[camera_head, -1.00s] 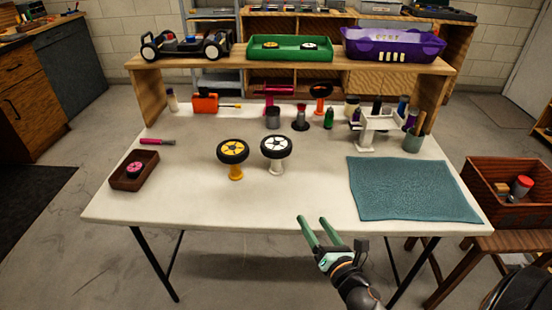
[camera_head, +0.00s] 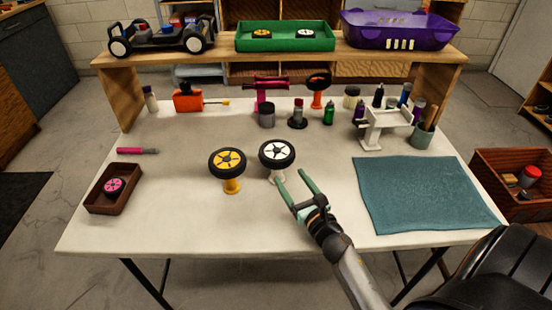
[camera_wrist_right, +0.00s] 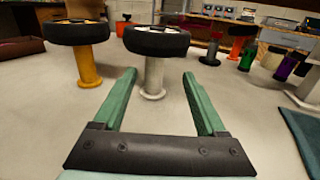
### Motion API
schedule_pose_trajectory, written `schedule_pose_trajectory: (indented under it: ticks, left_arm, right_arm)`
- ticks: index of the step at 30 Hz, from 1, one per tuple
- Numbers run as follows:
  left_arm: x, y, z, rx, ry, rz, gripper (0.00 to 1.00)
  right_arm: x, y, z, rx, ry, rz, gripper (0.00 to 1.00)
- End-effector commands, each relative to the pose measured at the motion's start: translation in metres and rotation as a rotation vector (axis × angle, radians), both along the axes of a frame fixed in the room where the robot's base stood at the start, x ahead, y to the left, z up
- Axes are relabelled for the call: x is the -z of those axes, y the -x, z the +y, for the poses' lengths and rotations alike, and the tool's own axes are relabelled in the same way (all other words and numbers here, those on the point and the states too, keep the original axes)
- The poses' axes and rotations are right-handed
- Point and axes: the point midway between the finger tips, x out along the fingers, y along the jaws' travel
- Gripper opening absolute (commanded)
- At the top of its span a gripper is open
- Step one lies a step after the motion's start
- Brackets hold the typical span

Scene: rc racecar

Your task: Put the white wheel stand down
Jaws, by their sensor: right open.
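The white wheel stand (camera_head: 277,177) stands upright on the white table (camera_head: 170,225). A black tyre with a white-spoked wheel (camera_head: 277,153) rests on top of it. My right gripper (camera_head: 293,183) is open and empty, just in front of the stand, with its green fingers pointing toward it. In the right wrist view, the white stand (camera_wrist_right: 154,78) shows ahead, between the directions of the two open fingers (camera_wrist_right: 160,88), with nothing held. My left gripper is not in view.
A yellow stand (camera_head: 231,186) with a yellow wheel stands close on the left. A teal mat (camera_head: 425,195) lies on the right. A brown tray (camera_head: 103,201) with a pink wheel sits at the left. Bottles and tools line the back, under a wooden shelf (camera_head: 225,60).

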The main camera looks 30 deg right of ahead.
Motion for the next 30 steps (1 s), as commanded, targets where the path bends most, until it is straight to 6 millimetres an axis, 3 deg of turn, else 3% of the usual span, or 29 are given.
schedule_pose_trajectory:
  ticks: [3,11,21,30]
  left_arm:
    - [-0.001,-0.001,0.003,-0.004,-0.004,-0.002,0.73]
    - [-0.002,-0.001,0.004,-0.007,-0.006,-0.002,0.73]
    - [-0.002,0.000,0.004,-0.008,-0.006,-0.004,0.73]
    - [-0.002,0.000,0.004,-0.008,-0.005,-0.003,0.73]
  right_arm:
    - [-0.001,-0.017,-0.002,-0.001,0.000,-0.001,0.74]
    - [-0.002,-0.033,-0.003,0.000,0.000,-0.002,0.74]
    - [-0.003,-0.075,-0.003,0.000,0.000,0.000,0.74]
    - [-0.002,-0.078,-0.004,0.000,0.000,0.001,0.74]
